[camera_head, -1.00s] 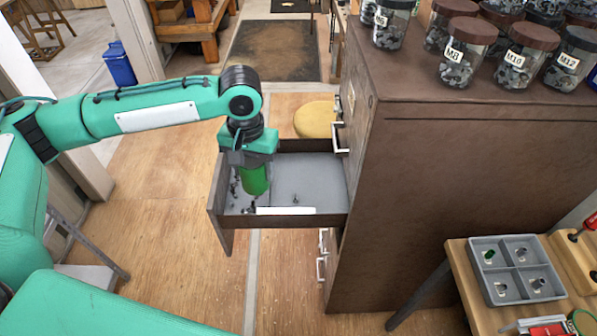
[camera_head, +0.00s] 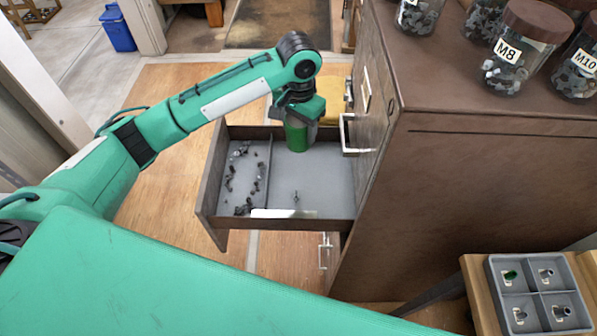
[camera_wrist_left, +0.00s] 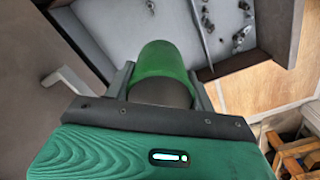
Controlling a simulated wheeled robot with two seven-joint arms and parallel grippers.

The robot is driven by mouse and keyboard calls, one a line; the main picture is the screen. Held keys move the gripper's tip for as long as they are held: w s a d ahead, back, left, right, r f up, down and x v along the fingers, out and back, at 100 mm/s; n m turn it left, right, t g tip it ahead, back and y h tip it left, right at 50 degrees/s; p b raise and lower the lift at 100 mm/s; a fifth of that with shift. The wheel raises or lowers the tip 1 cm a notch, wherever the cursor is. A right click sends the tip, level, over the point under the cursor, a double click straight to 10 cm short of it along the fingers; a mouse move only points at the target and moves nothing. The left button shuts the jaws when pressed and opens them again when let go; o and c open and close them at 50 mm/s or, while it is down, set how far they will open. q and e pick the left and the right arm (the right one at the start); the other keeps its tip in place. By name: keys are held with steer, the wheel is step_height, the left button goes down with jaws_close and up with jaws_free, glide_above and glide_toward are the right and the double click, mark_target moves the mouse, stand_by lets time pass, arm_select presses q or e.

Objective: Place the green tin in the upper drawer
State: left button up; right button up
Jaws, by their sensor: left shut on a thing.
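The green tin (camera_head: 297,137) is in my left gripper (camera_head: 298,122), which points down over the far part of the open upper drawer (camera_head: 208,182). In the left wrist view the green tin (camera_wrist_left: 160,68) sits between the two fingers of the left gripper (camera_wrist_left: 162,92), which are shut on it. The drawer has a grey floor with a divider. Small dark screws and bolts lie mostly in its left compartment, and the tin is over the right, emptier one. I cannot tell whether the tin touches the drawer floor. My right gripper is not in view.
The brown cabinet (camera_head: 455,190) stands right of the drawer, with labelled jars (camera_head: 518,50) on top. Another handle (camera_head: 326,252) shows below. A grey sectioned tray (camera_head: 535,295) is on a wooden table at lower right. A yellow round seat (camera_head: 349,92) is behind the drawer.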

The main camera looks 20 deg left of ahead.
arm_select(q)
step_height(320, 180, down, 13)
steer(key=shift+f+p, duration=0.1)
steer(key=shift+p, duration=1.15)
step_height(320, 180, down, 3)
steer(key=shift+f+p, duration=0.1)
steer(key=shift+p, duration=0.25)
steer(key=shift+f, duration=0.1)
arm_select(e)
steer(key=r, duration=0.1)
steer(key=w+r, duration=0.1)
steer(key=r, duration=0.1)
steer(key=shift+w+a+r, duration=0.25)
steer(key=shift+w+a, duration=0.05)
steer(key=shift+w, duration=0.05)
arm_select(q)
steer(key=o, duration=1.2)
steer(key=shift+f, duration=0.15)
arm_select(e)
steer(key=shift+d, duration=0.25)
